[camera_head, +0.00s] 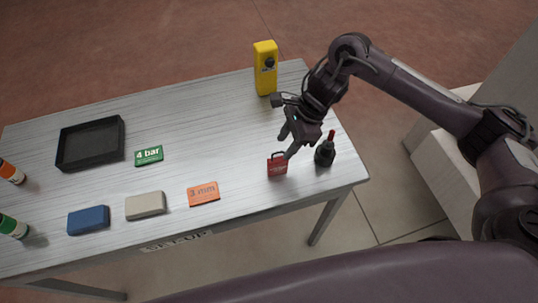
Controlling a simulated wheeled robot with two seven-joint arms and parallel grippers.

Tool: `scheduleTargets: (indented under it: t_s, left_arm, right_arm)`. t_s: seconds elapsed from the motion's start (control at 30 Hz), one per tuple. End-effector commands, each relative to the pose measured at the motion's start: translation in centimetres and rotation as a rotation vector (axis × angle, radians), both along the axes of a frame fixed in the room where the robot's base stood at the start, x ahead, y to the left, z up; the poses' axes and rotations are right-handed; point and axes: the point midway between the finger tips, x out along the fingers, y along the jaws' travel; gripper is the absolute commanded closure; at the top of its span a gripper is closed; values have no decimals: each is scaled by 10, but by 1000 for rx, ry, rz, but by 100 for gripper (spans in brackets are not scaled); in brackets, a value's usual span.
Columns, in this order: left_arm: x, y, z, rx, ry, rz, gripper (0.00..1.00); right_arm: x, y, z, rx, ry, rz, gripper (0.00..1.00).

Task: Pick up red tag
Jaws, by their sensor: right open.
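The red tag (277,168) stands near the right front part of the table, a small red body with a dark loop on top. My right gripper (287,146) comes in from the upper right, with its fingers pointing down at the tag. It is open, and its fingertips are just above and beside the tag's right side. I cannot tell whether a finger touches the tag. My left gripper is not in view.
A dark bottle with a red top (325,151) stands close right of the tag. An orange "3 mm" card (203,194) lies to the left. A yellow device (265,68) stands at the back. A black tray (118,140) sits at the left. The table's middle is clear.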

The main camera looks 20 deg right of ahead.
Motion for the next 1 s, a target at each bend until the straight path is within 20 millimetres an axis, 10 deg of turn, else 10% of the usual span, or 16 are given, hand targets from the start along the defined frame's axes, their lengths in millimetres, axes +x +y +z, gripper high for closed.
scheduleTargets:
  t_s: [0.37,0.8,1.0]
  left_arm:
    - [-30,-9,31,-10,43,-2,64]
    - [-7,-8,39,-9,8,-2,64]
    - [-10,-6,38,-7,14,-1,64]
  right_arm:
    - [-5,20,-37,1,8,0,58]
    - [-4,28,-66,-1,1,0,58]
    - [-4,28,-66,-1,1,0,82]
